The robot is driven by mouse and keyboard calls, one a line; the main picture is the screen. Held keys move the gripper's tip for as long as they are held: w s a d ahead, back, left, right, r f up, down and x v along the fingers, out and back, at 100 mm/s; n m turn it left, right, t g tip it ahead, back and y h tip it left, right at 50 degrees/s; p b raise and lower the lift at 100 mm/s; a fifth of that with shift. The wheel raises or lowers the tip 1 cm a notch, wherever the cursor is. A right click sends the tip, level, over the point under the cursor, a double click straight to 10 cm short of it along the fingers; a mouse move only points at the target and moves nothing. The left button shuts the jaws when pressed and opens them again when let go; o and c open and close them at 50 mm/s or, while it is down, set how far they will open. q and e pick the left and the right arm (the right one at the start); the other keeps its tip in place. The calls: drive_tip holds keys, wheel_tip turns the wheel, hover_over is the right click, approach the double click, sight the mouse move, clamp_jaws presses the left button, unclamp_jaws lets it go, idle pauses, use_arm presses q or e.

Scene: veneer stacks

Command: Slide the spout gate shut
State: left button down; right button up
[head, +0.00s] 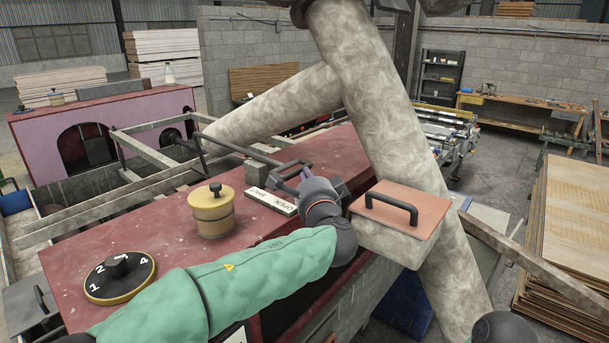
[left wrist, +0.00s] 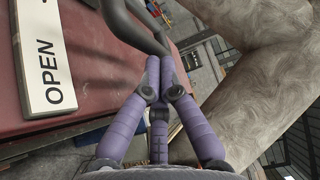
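The spout gate's dark handle (head: 290,168) sticks up above the dark red machine top, behind the white OPEN/SHUT label strip (head: 270,202). In the left wrist view the handle's dark bars (left wrist: 147,30) come down to my fingertips, and the strip (left wrist: 47,60) shows the word OPEN. My left gripper (head: 305,174) is at the right side of the handle. Its purple fingers (left wrist: 160,62) are close together at the tips and seem to touch the handle. I cannot see the handle between them. The gate plate itself is not clear. My right gripper is not in view.
A yellow knobbed canister (head: 212,212) and a numbered dial (head: 119,276) stand on the red top. A box with a pinkish lid and black handle (head: 400,208) lies right of my left wrist. A thick pale duct (head: 375,100) rises close behind it.

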sight(295, 174)
use_arm(q)
drive_tip(key=shift+w+a+b, duration=0.4)
drive_tip(key=shift+w+a, duration=0.2)
drive_tip(key=shift+a, duration=0.25)
drive_tip(key=shift+w+a+b, duration=0.35)
drive_tip(key=shift+w+a, duration=0.25)
drive_tip(key=shift+a, duration=0.2)
drive_tip(key=c, duration=1.2)
unclamp_jaws()
drive_tip(key=shift+c, duration=0.2)
drive_tip(key=shift+s+r, duration=0.1)
